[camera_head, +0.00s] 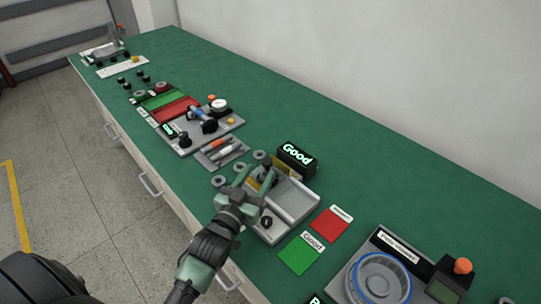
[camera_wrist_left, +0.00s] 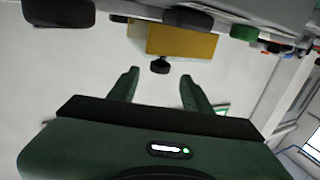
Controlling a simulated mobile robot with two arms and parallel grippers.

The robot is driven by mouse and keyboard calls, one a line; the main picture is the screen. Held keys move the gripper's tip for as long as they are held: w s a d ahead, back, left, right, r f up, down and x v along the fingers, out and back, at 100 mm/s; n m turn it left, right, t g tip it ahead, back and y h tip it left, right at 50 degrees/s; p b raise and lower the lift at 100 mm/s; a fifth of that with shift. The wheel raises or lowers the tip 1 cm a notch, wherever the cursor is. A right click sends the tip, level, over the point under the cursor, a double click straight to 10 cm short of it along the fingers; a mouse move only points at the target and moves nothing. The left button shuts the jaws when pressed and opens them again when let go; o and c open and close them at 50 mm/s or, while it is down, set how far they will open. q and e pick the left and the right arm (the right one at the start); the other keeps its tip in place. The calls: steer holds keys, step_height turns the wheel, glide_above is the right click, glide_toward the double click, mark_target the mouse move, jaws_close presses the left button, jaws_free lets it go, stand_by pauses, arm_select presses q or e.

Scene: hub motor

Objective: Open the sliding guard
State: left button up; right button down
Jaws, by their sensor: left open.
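My left gripper (camera_head: 256,181) is open over the left part of a grey tray-like fixture (camera_head: 293,203). In the left wrist view the two fingertips (camera_wrist_left: 160,80) are spread with nothing between them. A yellow block or panel (camera_wrist_left: 181,40) with a black knob (camera_wrist_left: 160,66) lies just beyond the fingertips, the knob lined up with the gap. I take the yellow panel to be the sliding guard. In the head view a yellowish part (camera_head: 286,171) shows behind the gripper, partly hidden. My right gripper is not in view.
A black "Good" display (camera_head: 296,158) stands behind the fixture. Green (camera_head: 299,254) and red (camera_head: 331,224) pads lie to its right, and a round blue-ringed device (camera_head: 380,278) beyond. A small tray of tools (camera_head: 221,152) and a grey test station (camera_head: 200,129) stand to the left.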

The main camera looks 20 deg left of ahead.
mark_target(265, 165)
arm_select(q)
steer(key=w, duration=0.2)
steer(key=shift+w+r, duration=0.2)
steer(key=shift+w, duration=0.15)
steer(key=shift+w+f+p, duration=0.1)
steer(key=shift+w+p, duration=0.25)
steer(key=shift+w, duration=0.9)
steer(key=shift+w+f, duration=0.1)
steer(key=shift+w, duration=0.35)
steer(key=c, duration=1)
jaws_close()
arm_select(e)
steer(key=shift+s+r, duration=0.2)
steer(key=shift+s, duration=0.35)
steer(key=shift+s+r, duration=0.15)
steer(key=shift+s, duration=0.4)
